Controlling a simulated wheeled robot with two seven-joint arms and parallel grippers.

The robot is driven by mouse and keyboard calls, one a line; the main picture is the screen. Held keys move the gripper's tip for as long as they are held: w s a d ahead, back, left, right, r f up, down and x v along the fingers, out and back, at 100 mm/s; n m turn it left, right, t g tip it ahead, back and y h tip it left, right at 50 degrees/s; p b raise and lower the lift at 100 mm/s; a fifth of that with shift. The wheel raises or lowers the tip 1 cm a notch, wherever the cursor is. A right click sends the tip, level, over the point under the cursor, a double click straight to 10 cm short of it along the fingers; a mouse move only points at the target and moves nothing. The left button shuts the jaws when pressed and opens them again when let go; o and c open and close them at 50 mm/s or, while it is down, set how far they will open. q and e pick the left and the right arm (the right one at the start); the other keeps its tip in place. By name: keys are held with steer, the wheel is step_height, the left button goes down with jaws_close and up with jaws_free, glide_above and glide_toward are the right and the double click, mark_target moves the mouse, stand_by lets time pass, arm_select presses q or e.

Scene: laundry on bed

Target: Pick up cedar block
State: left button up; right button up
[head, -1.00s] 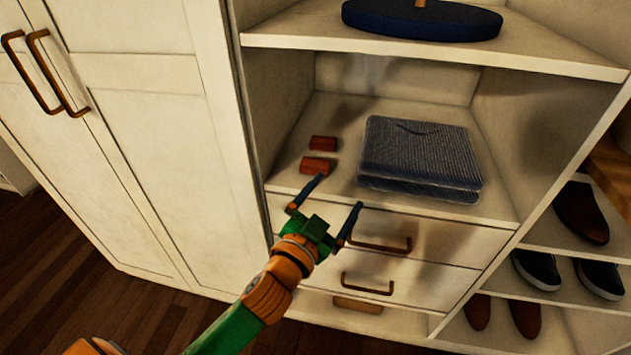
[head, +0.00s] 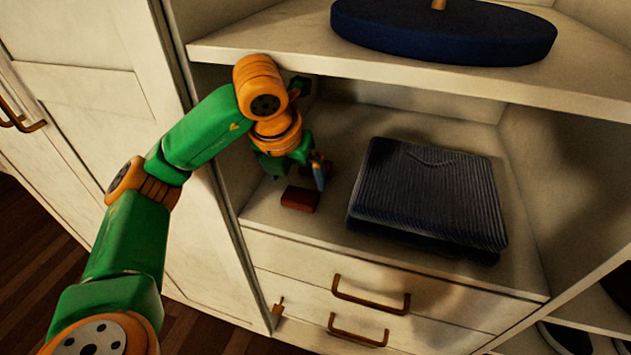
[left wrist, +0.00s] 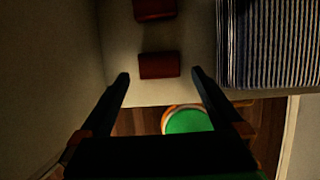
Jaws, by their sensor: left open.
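Two reddish-brown cedar blocks lie on the closet shelf. In the head view the front block (head: 300,198) shows just below my left gripper (head: 298,176); the rear block is hidden behind the gripper. In the left wrist view the front block (left wrist: 159,65) lies between the lines of the two open fingers, close to the fingertips. The rear block (left wrist: 155,9) shows at the top edge. My left gripper is open, points down and holds nothing; I cannot tell its exact height above the block. My right gripper is not in view.
A folded dark striped cloth (head: 430,192) lies right of the blocks and also shows in the left wrist view (left wrist: 268,45). The compartment's left wall is close to the gripper.

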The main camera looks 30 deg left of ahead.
mark_target(300, 195)
arm_select(q)
steer(key=x, duration=0.5)
steer(key=shift+s+a+f, duration=0.15)
steer(key=shift+s+f, duration=0.15)
steer(key=shift+f, duration=0.15)
steer(key=shift+w+f, duration=0.2)
steer(key=shift+f, duration=0.1)
steer(key=c, duration=1.1)
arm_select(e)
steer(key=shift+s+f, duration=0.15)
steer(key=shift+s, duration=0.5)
arm_select(q)
steer(key=shift+r, duration=0.15)
